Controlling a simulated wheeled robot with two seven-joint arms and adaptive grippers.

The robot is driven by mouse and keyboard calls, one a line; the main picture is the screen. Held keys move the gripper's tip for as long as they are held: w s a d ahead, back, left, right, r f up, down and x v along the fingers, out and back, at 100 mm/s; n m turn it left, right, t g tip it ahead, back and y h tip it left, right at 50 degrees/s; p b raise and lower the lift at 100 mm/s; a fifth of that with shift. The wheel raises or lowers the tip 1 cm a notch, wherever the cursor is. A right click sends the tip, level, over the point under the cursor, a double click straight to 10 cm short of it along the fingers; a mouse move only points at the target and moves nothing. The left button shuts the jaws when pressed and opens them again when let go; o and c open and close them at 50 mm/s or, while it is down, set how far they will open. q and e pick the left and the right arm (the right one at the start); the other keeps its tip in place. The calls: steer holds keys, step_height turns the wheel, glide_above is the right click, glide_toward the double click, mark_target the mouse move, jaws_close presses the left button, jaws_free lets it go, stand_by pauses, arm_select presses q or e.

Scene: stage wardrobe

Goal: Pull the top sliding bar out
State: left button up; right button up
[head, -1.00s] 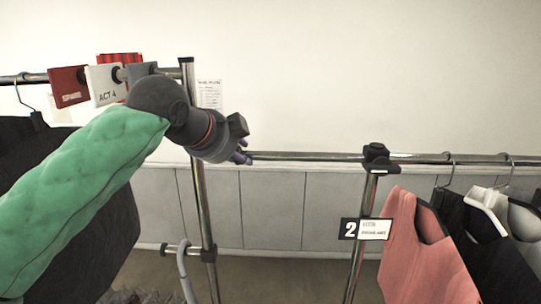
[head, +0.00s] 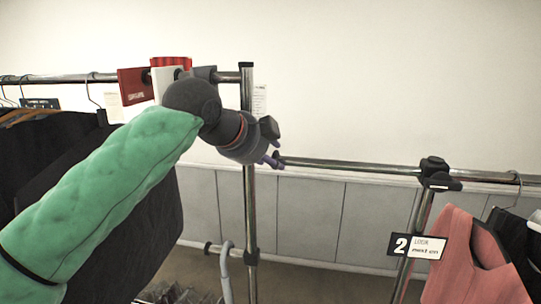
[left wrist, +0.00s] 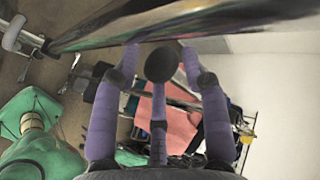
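The top sliding bar (head: 345,166) is a thin chrome tube. In the head view it runs left from a black clamp (head: 433,172) on a right-hand post to my left gripper (head: 272,147), where its near end is partly hidden. My left gripper is dark with purple fingers and sits at that end, just right of the left chrome post (head: 249,190). In the left wrist view the fingers (left wrist: 160,62) look spread, with a large shiny tube crossing beyond their tips. I see no closed hold on the bar. My right gripper is not in view.
Dark garments (head: 140,210) hang on the left rack, below red, white and grey tags. A "2 LOOK" card (head: 417,246) and a salmon garment (head: 465,250) are at the right. A grey panelled wall stands behind. The space between the posts below the bar is clear.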

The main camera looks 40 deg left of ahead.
arm_select(q)
steer(key=shift+w+d+r, duration=0.2)
steer(key=shift+d, duration=0.05)
step_height(320, 180, up, 10)
steer(key=shift+s+a+f, duration=0.2)
steer(key=shift+a, duration=0.05)
stand_by(0.3)
stand_by(0.6)
